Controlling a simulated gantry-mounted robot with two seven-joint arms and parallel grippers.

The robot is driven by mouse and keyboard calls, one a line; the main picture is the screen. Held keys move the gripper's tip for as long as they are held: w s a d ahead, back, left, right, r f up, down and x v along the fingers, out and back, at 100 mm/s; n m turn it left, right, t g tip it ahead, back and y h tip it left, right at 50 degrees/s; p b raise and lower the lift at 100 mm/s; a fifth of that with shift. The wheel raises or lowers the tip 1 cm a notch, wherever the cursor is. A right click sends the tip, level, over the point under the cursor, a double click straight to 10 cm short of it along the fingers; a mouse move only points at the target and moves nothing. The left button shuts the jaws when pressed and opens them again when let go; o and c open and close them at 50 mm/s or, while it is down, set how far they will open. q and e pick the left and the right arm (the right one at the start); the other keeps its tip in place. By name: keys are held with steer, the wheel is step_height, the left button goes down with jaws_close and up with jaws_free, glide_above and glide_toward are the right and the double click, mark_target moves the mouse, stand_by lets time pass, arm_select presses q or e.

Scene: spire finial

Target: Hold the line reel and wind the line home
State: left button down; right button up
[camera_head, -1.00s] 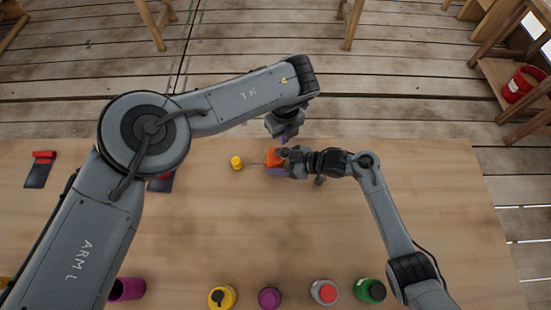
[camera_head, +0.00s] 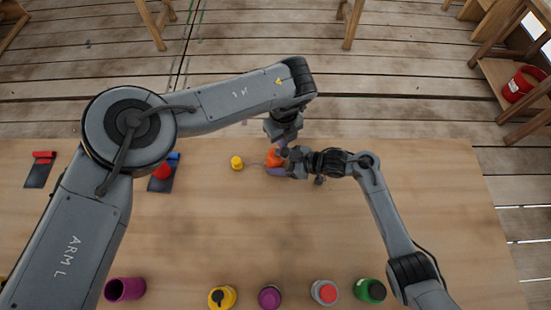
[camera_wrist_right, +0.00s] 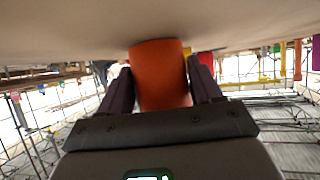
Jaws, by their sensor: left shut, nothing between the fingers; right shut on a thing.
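The orange line reel (camera_head: 273,157) is near the table's far edge, partly hidden by both grippers. In the right wrist view the orange reel (camera_wrist_right: 161,75) stands between the two dark fingers. My right gripper (camera_head: 281,162) is shut on the reel from the right. My left gripper (camera_head: 282,144) is shut and empty, pointing down at the reel's far side; whether it touches the reel I cannot tell. A small yellow piece (camera_head: 237,162) sits to the left of the reel. A faint thin line seems to run between them.
Dark mats with red pieces lie at the left, one mat (camera_head: 38,174) at the far left and another (camera_head: 162,180) beside my left arm. A purple cup (camera_head: 125,289) and several coloured bottles stand along the near edge. The wooden table (camera_head: 450,200) is clear at right.

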arm_select(q)
steer(key=shift+s+d, duration=0.2)
steer(key=shift+s, duration=0.35)
stand_by(0.8)
steer(key=shift+d+f, duration=0.1)
steer(key=shift+w+d, duration=0.1)
steer(key=shift+r, duration=0.3)
step_height(320, 180, up, 6)
steer(key=shift+r, duration=0.25)
steer(key=shift+w, duration=0.1)
steer(key=c, duration=1.8)
jaws_free()
